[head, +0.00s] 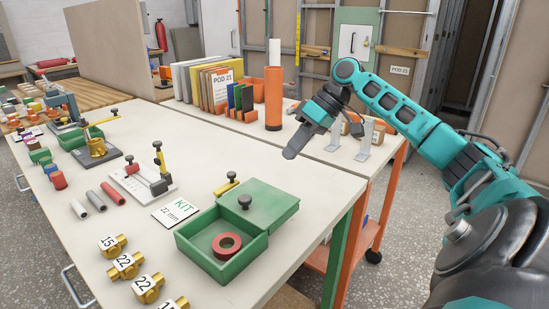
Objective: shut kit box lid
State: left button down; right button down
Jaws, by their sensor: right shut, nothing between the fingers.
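The green kit box (184,256) stands on the near part of the white table. Its lid (262,202) is open and lies back behind the box, with a dark round knob (245,200) in front of it. A red-brown ring (227,246) lies inside the box. My right gripper (290,153) is shut and empty, above the table behind the lid and apart from it. My left gripper is not in view.
A KIT 22 mm card (175,212) lies left of the box. Several numbered brass fittings (126,265) stand at the front left. A yellow-handled tool (226,187) is close behind the box. An orange cylinder (273,98) and binders (208,85) stand at the back.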

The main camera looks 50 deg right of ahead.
send_near(260, 201)
jog(key=w+f, duration=0.2)
jog(key=w+a+f, duration=0.1)
jog(key=w+f, duration=0.1)
jog(key=shift+a+b, duration=0.1)
jog(key=shift+b, duration=0.2)
jog(key=shift+s+a+r, duration=0.1)
jog(key=shift+a, duration=0.5)
jog(key=shift+s+a+r, duration=0.15)
jog(key=shift+a, duration=1.1)
